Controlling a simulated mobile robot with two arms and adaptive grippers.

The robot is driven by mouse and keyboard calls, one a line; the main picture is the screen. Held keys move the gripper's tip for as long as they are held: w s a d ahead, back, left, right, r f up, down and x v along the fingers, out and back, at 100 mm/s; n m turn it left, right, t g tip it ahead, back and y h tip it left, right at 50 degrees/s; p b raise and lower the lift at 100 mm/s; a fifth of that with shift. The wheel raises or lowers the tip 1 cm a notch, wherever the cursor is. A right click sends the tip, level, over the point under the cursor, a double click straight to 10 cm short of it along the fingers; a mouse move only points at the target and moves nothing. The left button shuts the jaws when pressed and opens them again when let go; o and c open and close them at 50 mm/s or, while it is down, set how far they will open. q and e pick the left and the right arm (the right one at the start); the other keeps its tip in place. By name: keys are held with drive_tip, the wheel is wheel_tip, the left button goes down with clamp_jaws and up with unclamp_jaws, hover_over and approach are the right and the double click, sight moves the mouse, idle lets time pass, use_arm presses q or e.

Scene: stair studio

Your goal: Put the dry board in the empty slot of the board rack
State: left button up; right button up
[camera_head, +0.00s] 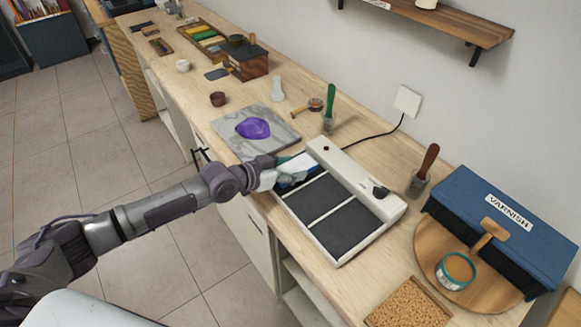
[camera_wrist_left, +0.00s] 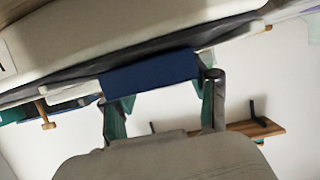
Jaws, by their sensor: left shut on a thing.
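My left gripper (camera_head: 290,170) reaches in from the left over the far end of a white device with dark flat panels. It is shut on a flat dark blue piece, seen between the green fingertips in the left wrist view (camera_wrist_left: 150,73); this appears to be the board. In the head view the blue piece (camera_head: 298,181) is partly hidden by the gripper and lies low at the far panel; I cannot tell whether it touches it. I cannot identify the board rack with certainty. My right gripper is not in view.
The white device (camera_head: 388,206) has a knob and a cord to the wall. A marble slab (camera_head: 284,134) with a purple blob lies beyond it. A blue VARNISH box (camera_head: 465,190) and round wooden board stand at the near right. A tray with coloured strips (camera_head: 184,32) lies far back.

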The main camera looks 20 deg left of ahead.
use_arm(q)
drive_tip(key=o, duration=1.2)
drive_tip(key=shift+f, duration=0.15)
